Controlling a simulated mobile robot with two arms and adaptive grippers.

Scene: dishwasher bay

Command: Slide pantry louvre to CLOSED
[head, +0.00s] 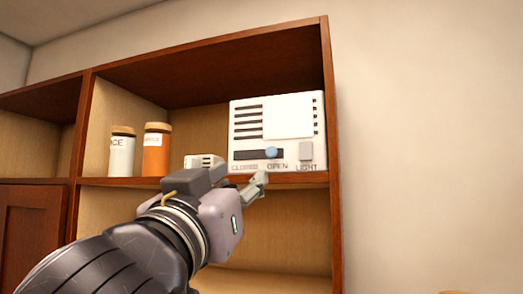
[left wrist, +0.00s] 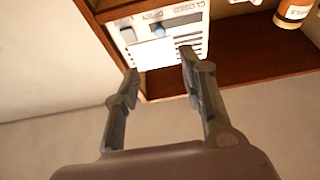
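The pantry louvre is a white slotted panel (head: 308,110) on the cabinet shelf, also in the left wrist view (left wrist: 157,52), where it appears upside down. Its blue slider knob (head: 271,152) sits in a dark slot above the word OPEN. CLOSED is printed to its left. The left wrist view also shows the knob (left wrist: 158,30). My left gripper (head: 256,185) is just below and in front of the panel. Its fingers (left wrist: 160,65) are spread and empty, apart from the knob. My right gripper is in neither view.
A light switch (head: 306,151) is right of the knob. A white jar (head: 122,155), an orange jar (head: 156,152) and a small white box (head: 204,161) stand left on the shelf. The shelf's front edge (head: 150,182) runs below the panel; an upright (head: 331,150) bounds its right.

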